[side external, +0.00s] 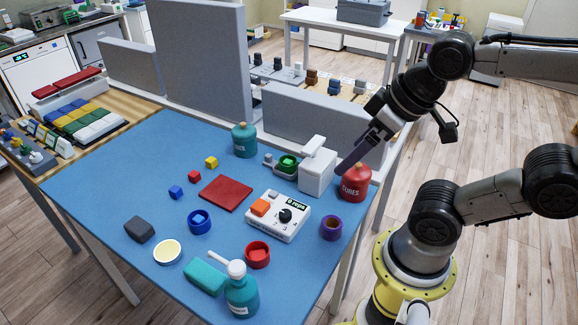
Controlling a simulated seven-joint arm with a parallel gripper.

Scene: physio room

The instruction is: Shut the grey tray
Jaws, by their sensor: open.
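The grey tray (286,173) sticks out from the left side of a small white box (317,172) on the blue mat, so it stands open. A green round piece (288,162) sits in or over the tray. The white box has a raised white top part above it. My gripper (347,167) is just right of the white box, pointing down and left, above the red jar. Its jaws are open and nothing shows between them, though the gap is hard to see from this side. I cannot tell whether it touches the box.
A red jar (355,183) stands close under my gripper. A teal jar (244,140) stands left of the tray. Grey panels (322,130) rise behind the mat (110,185).

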